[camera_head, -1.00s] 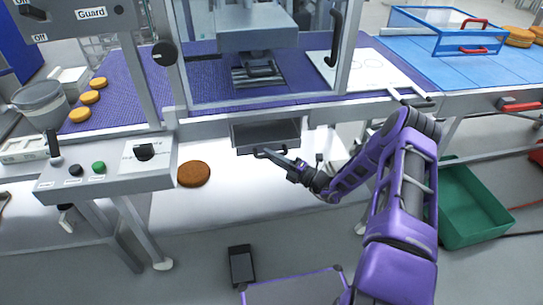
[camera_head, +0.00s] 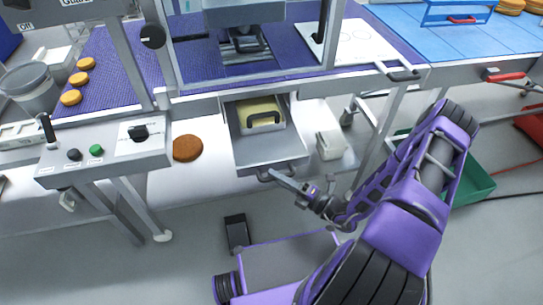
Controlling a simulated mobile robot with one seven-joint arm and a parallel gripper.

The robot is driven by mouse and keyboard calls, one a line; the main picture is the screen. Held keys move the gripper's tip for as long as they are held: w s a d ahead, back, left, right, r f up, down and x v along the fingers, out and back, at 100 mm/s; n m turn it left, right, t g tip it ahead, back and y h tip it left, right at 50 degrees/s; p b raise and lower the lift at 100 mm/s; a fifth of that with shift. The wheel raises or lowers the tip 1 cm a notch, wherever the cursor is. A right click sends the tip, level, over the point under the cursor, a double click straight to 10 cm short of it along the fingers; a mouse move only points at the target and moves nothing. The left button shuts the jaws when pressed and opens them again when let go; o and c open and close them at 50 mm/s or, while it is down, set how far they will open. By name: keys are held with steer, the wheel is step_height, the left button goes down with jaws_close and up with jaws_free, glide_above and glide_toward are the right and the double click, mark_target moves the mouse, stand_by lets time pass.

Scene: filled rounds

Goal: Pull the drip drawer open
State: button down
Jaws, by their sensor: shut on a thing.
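The grey drip drawer (camera_head: 268,152) is slid out from under the machine's belt frame, below the press. Inside it lies a yellowish block (camera_head: 262,111) with a dark looped handle. My gripper (camera_head: 270,175) is shut on the drawer's handle (camera_head: 264,178) at the front edge. My purple arm reaches to it from the lower right. The finger contact on the handle is small in the picture.
A brown round (camera_head: 187,148) lies on the white lower surface left of the drawer. A whitish container (camera_head: 330,145) stands right of it. The control panel (camera_head: 105,152) is at left, a green crate (camera_head: 472,182) at right.

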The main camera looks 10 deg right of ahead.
steer(key=shift+s, duration=2.75)
steer(key=c, duration=0.8)
jaws_free()
steer(key=b+v, duration=0.1)
steer(key=v, duration=1.6)
steer(key=shift+d, duration=0.25)
steer(key=shift+s, duration=0.1)
